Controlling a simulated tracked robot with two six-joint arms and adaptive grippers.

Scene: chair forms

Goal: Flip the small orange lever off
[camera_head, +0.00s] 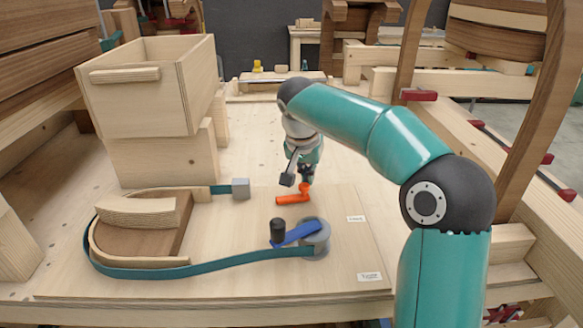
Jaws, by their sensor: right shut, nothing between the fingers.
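The small orange lever (292,199) is on the plywood board (345,265). Its handle points left, and its pivot end is at the right. My right gripper (304,184) is shut and empty, pointing down right at the lever's pivot end. I cannot tell whether the fingertips touch it. My right arm comes in from the right and bends down over the board. The left gripper is not in view.
A blue lever (300,233) with a black knob sits on a grey drum in front of the orange lever. A teal strap (190,271) loops around curved wooden forms (140,240) at left. A wooden drawer box (150,90) stands behind them. Two small labels lie at right.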

